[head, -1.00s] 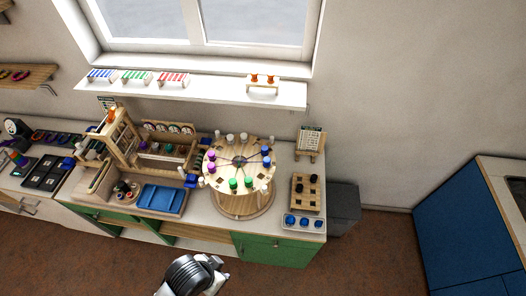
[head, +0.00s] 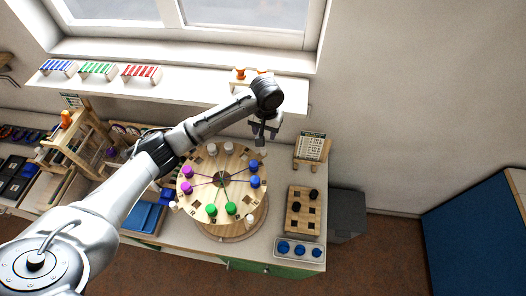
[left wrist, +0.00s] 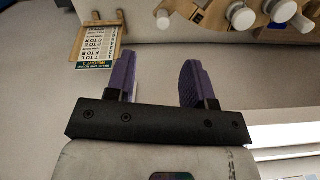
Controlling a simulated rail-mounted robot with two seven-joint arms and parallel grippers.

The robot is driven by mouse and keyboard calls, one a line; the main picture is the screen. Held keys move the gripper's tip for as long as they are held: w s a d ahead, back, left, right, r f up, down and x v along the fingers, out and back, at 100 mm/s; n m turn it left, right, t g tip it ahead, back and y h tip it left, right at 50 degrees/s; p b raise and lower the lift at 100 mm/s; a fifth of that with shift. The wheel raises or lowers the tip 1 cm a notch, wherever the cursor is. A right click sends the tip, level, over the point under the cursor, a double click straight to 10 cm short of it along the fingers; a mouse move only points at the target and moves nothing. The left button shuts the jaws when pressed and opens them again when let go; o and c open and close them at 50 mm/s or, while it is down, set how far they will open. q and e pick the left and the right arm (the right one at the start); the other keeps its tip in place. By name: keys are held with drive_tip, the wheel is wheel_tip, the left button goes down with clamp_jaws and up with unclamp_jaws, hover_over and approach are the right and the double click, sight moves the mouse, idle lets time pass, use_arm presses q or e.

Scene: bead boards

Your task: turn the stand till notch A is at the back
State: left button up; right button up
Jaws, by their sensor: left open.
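The stand (head: 237,196) is a round wooden disc on a round base, in the middle of the head view. It carries purple pegs at the left, green at the front, blue at the right and white at the back, with coloured lines across its middle. Small white knobs stick out at its rim. The rim's letters are too small to read, so I cannot tell where notch A is. My left gripper (head: 262,138) is open by the disc's back right edge. In the left wrist view, its purple fingers (left wrist: 158,78) are apart and empty; a white knob (left wrist: 163,20) shows beyond them.
A small easel with a printed card (head: 311,148) stands right of the stand. A wooden peg board (head: 301,222) and a tray of blue pieces (head: 298,249) lie in front of it. The window shelf (head: 190,92) runs behind. A wooden frame (head: 75,140) stands left.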

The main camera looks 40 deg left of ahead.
sight(263, 149)
use_arm(q)
drive_tip(key=f, duration=0.4)
drive_tip(key=f+p, duration=0.1)
drive_tip(key=f, duration=0.3)
drive_tip(key=a+f, duration=0.1)
drive_tip(key=f, duration=0.4)
drive_tip(key=shift+w+a, duration=0.1)
drive_tip(key=shift+w, duration=0.15)
drive_tip(key=shift+c, duration=0.3)
clamp_jaws()
